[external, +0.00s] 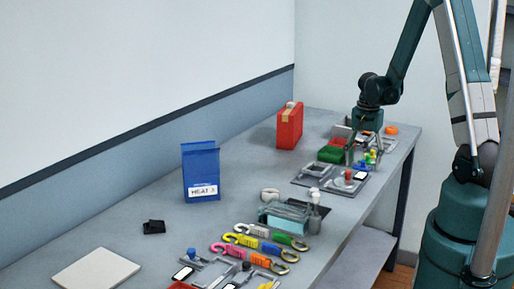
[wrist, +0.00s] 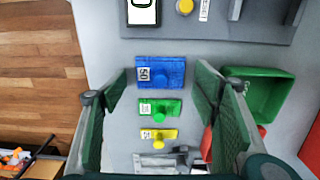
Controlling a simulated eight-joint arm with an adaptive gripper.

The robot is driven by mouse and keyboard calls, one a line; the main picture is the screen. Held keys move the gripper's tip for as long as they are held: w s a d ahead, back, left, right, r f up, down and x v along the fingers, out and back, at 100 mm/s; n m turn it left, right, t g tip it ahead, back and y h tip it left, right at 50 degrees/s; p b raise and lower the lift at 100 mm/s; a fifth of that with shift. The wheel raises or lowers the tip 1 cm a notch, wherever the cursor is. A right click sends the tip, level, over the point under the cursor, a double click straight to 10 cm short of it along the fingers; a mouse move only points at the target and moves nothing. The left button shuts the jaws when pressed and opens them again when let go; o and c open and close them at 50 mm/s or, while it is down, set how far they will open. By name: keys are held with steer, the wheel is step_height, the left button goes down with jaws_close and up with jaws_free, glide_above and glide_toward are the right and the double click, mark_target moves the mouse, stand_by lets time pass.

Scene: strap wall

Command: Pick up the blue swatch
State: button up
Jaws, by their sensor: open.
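In the wrist view, the blue swatch (wrist: 160,73) is a flat blue rectangular piece with a round blue knob and a white label that reads about "50". It lies on the grey surface, above a smaller green piece (wrist: 159,107) and a yellow piece (wrist: 158,136) in the picture. My gripper (wrist: 161,92) is open and empty, with one green-padded finger on each side of this column. The blue swatch lies near the fingertips, untouched. In the external view my gripper (external: 364,150) is low over the far end of the table, and it partly hides the small pieces.
A green bin (wrist: 266,95) stands just right of the right finger. A grey tray (wrist: 225,22) lies beyond the swatch. A red box (external: 290,126), a blue bag (external: 201,172) and several colored carabiner-like straps (external: 262,249) are elsewhere on the table (external: 110,225).

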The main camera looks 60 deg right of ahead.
jaws_close()
stand_by(0.4)
steer(key=shift+r, duration=0.2)
step_height(320, 180, up, 10)
steer(key=shift+f+p, duration=0.2)
steer(key=shift+p, duration=0.2)
stand_by(0.5)
stand_by(0.5)
